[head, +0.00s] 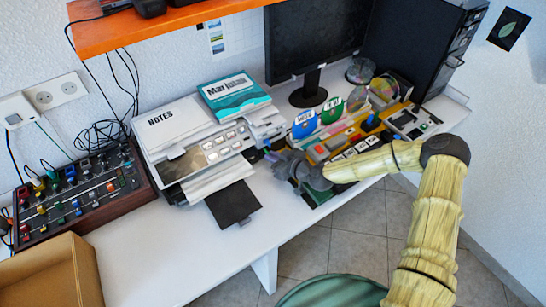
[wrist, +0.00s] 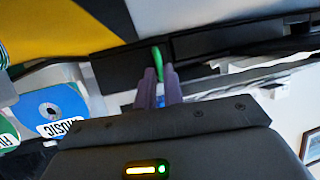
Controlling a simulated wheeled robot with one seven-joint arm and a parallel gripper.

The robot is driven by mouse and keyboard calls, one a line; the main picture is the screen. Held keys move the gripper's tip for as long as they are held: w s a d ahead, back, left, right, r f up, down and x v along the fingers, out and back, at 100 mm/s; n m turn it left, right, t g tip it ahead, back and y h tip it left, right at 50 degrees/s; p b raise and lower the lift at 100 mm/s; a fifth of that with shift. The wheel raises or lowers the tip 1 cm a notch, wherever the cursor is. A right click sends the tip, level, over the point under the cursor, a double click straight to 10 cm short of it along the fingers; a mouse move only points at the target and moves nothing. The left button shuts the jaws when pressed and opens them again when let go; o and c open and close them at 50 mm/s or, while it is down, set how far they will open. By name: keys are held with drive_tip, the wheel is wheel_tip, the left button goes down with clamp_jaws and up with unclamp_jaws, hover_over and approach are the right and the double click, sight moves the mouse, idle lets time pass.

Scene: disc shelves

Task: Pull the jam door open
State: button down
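A white printer (head: 205,150) stands on the white desk, left of my gripper. My gripper (head: 270,153) is at the printer's right side. In the wrist view a small upright green tab (wrist: 158,62) sits between my purple fingertips (wrist: 160,76). The fingers are close together and the tab fills the gap between their tips, so they look closed on it. Behind the tab is a dark panel (wrist: 205,42) under a pale surface. I cannot clearly make out the jam door's outline; it looks flush, and my gripper hides part of that side in the head view.
Right of my gripper is a yellow rack with discs (head: 345,130); a blue disc (wrist: 52,110) shows close by in the wrist view. A monitor (head: 318,40) and black tower (head: 420,45) stand behind. A mixer (head: 75,195) and cardboard box (head: 50,275) are left. The front desk strip is clear.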

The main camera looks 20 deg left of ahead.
drive_tip(key=shift+s+d+b, duration=0.15)
drive_tip(key=shift+d+b, duration=0.3)
drive_tip(key=shift+d, duration=0.2)
drive_tip(key=c, duration=1.5)
unclamp_jaws()
drive_tip(key=shift+c, duration=0.2)
drive_tip(key=v, duration=1.7)
drive_tip(key=shift+d+r+b, duration=0.1)
drive_tip(key=shift+d+b, duration=0.1)
drive_tip(key=shift+b, duration=0.1)
